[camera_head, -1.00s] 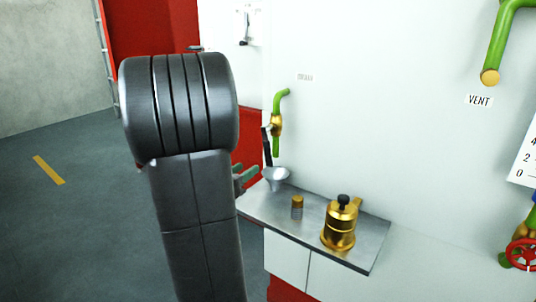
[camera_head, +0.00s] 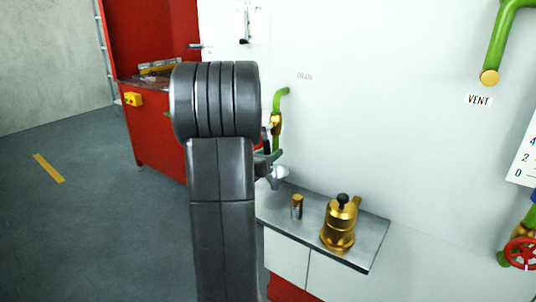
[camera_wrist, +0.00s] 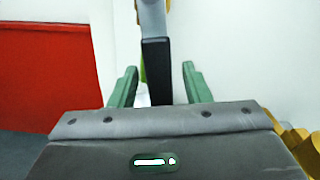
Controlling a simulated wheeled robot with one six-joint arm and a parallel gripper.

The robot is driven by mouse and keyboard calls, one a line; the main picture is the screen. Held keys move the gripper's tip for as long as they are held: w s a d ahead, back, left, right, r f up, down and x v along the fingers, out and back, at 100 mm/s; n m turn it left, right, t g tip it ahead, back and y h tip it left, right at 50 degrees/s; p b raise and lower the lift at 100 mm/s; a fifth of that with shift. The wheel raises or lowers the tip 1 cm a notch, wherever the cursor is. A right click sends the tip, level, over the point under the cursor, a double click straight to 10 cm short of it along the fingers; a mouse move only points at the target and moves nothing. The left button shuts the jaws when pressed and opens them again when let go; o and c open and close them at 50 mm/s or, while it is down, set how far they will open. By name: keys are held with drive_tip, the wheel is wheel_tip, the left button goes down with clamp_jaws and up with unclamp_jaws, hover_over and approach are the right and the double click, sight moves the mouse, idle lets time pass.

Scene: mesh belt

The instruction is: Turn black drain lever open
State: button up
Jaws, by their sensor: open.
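The black drain lever (camera_wrist: 157,72) hangs down from a grey bar. In the wrist view its black grip stands between the two green fingers of my gripper (camera_wrist: 160,83), with a gap on each side. I cannot tell how deep it is between them. In the head view only a sliver of the lever (camera_head: 267,147) shows beside my arm. The brass drain valve (camera_head: 275,124) sits on a green pipe (camera_head: 282,97) under the DRAIN label (camera_head: 305,77). My gripper (camera_head: 268,159) is open by the lever, mostly hidden behind my arm.
A metal funnel (camera_head: 279,174) is just below the gripper. A small brass-topped cylinder (camera_head: 297,206) and a brass pot (camera_head: 339,226) stand on the steel shelf (camera_head: 372,240). A white wall is behind; a red cabinet (camera_head: 158,151) is at left.

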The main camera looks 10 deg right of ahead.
drive_tip(key=shift+c, duration=0.4)
clamp_jaws()
drive_tip(key=shift+f, duration=0.1)
drive_tip(key=b, duration=0.1)
drive_tip(key=m+b, duration=0.1)
drive_tip(key=b, duration=0.1)
drive_tip(key=shift+w+a+f, duration=0.2)
drive_tip(key=shift+w+a, duration=0.1)
drive_tip(key=shift+w+a+r+m+b, duration=0.15)
drive_tip(key=shift+a+r+m+b, duration=0.05)
drive_tip(key=shift+m+b, duration=0.35)
drive_tip(key=shift+o, duration=0.4)
unclamp_jaws()
